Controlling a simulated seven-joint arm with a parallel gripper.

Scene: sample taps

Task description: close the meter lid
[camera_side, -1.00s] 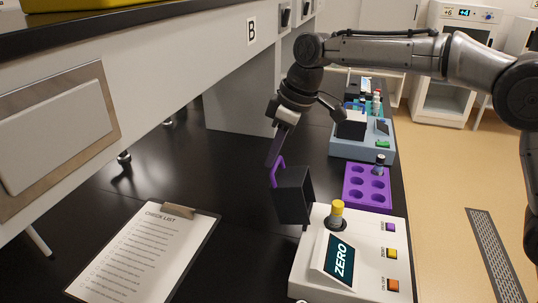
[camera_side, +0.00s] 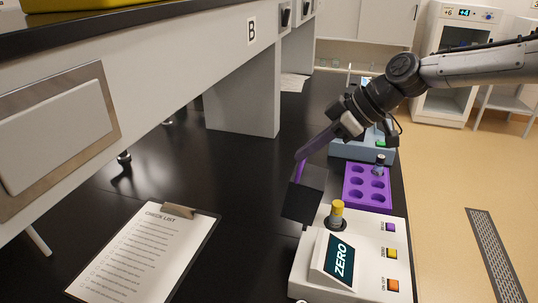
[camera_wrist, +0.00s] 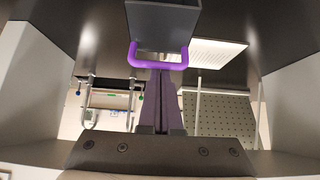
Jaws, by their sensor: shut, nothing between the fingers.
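The white meter (camera_side: 312,272) stands at the front of the bench, with a ZERO screen and a yellow-capped vial (camera_side: 337,208) upright in its well. Its black lid (camera_side: 302,201) is open, raised and tilted at the left of the vial; it also shows in the wrist view (camera_wrist: 160,25). The lid's purple handle (camera_wrist: 134,54) spans the front of the lid in the wrist view. My gripper (camera_side: 299,157) is shut and empty, with its fingertips (camera_wrist: 158,68) at the handle. I cannot tell for sure whether they touch it.
A purple rack (camera_side: 355,203) with one vial stands behind the meter. A pale blue device (camera_side: 345,150) is farther back, partly behind my arm. A check list clipboard (camera_side: 145,250) lies at the front left.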

